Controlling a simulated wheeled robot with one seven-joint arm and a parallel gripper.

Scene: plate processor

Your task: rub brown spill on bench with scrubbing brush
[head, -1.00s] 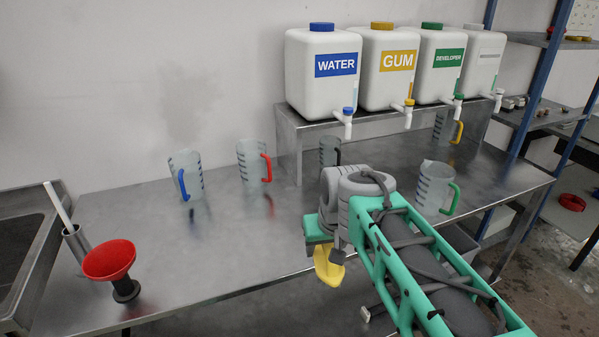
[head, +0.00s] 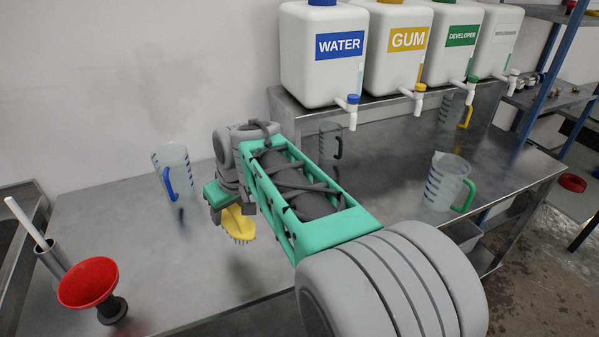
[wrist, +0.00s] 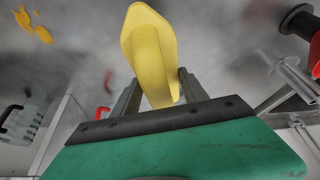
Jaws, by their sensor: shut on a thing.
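My gripper (head: 220,203) is shut on a yellow scrubbing brush (head: 239,224) and holds it above the bench (head: 170,285), bristles facing down. In the wrist view the brush (wrist: 151,50) sticks out between the two dark fingers (wrist: 158,95). An orange-brown blotch (wrist: 34,27), apparently the spill, lies on the bench at the upper left of the wrist view, apart from the brush. I cannot make out the spill in the head view, where my arm covers part of the bench.
A red funnel (head: 88,283) stands at the bench's left front. A blue-handled jug (head: 172,172) is behind the brush; black-handled (head: 329,141) and green-handled (head: 446,183) jugs stand farther right. A raised shelf (head: 300,115) carries several labelled tanks. Bare bench lies around the brush.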

